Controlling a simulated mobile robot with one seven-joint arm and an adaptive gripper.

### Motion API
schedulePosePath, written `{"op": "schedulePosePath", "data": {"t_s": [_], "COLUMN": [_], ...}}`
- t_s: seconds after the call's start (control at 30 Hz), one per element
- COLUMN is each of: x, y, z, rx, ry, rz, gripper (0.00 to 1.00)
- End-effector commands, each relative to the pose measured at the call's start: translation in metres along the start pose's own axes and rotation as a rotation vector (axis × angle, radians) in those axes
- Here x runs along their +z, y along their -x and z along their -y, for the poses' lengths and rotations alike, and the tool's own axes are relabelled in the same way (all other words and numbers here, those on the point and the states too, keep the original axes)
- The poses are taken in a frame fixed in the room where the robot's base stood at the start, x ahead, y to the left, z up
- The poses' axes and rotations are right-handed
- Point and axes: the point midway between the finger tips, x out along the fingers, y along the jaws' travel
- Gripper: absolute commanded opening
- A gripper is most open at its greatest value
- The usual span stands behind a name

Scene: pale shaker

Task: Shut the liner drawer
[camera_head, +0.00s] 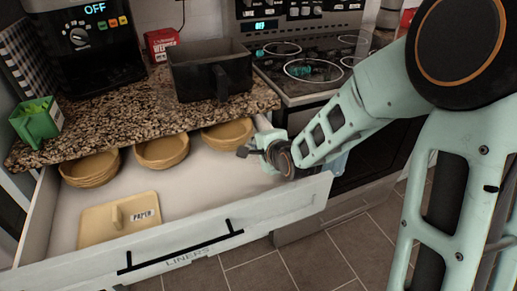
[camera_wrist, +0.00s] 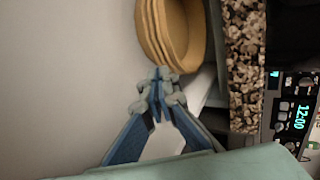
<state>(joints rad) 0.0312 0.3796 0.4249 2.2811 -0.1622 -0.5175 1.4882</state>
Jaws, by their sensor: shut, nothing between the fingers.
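The liner drawer (camera_head: 190,240) stands pulled out below the counter, with a white front labelled "LINERS" and a dark bar handle (camera_head: 180,247). Inside it are stacked tan bowls (camera_head: 162,151) along the back and a tan box marked "PAPER" (camera_head: 118,218) near the front left. My gripper (camera_head: 243,152) is over the drawer's right end, its fingers near the right-hand bowls. In the wrist view my gripper (camera_wrist: 158,85) is shut and empty, with its tips close to the stacked bowls (camera_wrist: 172,32); I cannot tell whether they touch.
A speckled stone counter (camera_head: 110,125) overhangs the drawer's back. On it are a dark air-fryer basket (camera_head: 210,72), a black appliance (camera_head: 90,45), a red box (camera_head: 161,44) and a green container (camera_head: 37,120). A stove (camera_head: 310,75) stands at right. Tiled floor (camera_head: 350,248) is clear in front.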

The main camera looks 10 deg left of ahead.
Motion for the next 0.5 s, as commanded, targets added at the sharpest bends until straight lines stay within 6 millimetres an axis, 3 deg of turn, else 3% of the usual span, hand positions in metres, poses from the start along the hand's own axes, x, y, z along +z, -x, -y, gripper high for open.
{"op": "schedulePosePath", "data": {"t_s": [0.5], "x": [0.0000], "y": [-0.0094], "z": [0.0018], "rx": [-0.001], "ry": [0.001], "rz": [0.000], "gripper": [0.00]}}
